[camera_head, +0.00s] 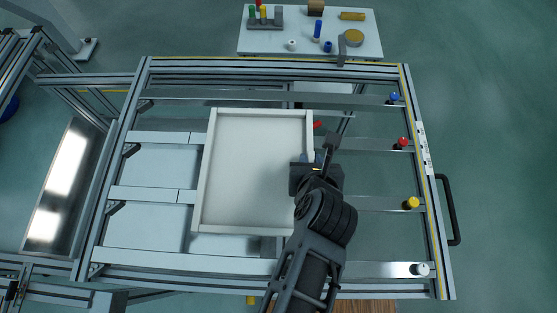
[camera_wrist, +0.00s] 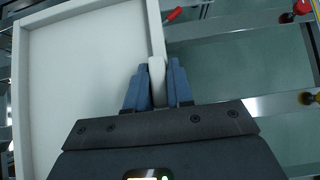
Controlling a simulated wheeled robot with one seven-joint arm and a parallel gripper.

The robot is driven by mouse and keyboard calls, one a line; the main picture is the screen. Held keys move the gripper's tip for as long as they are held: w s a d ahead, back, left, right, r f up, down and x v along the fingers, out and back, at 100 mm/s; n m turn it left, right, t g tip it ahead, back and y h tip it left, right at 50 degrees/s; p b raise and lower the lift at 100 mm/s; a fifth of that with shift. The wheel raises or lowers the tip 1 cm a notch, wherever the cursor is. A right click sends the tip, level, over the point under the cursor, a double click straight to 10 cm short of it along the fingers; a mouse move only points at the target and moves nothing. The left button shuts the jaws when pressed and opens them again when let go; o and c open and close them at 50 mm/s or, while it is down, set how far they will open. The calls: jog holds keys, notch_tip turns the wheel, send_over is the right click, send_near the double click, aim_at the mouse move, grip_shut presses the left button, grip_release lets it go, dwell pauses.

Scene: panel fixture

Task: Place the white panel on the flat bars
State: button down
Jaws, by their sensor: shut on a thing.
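The white panel (camera_head: 255,170) is a shallow tray-like square with a raised rim, lying over the flat bars in the middle of the frame fixture. In the wrist view the panel (camera_wrist: 85,70) fills the left side. My gripper (camera_head: 308,166) is at the panel's right edge. In the wrist view its blue fingers (camera_wrist: 158,85) are shut on the panel's right rim, one on each side. The flat bars (camera_head: 150,194) run left to right across the frame. I cannot tell whether the panel touches the bars or hangs just above them.
Blue, red (camera_head: 402,143), yellow (camera_head: 411,203) and white knobs sit along the frame's right side. A black handle (camera_head: 449,210) sticks out at right. A white table (camera_head: 275,45) with small parts stands behind. Open gaps lie between the bars.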

aim_at(282, 157)
jog(key=w+a+f, duration=0.1)
jog(key=a, duration=0.1)
jog(key=w+a+f, duration=0.1)
jog(key=a+f, duration=0.1)
jog(key=w+a+f, duration=0.1)
jog(key=a, duration=0.1)
jog(key=shift+w+f, duration=0.15)
jog(key=shift+w, duration=0.2)
jog(key=shift+a+f+p, duration=0.1)
jog(key=shift+f+p, duration=0.2)
jog(key=shift+f, duration=1.65)
jog(key=c, duration=1)
grip_release()
jog(key=shift+s, duration=0.1)
jog(key=v, duration=1.2)
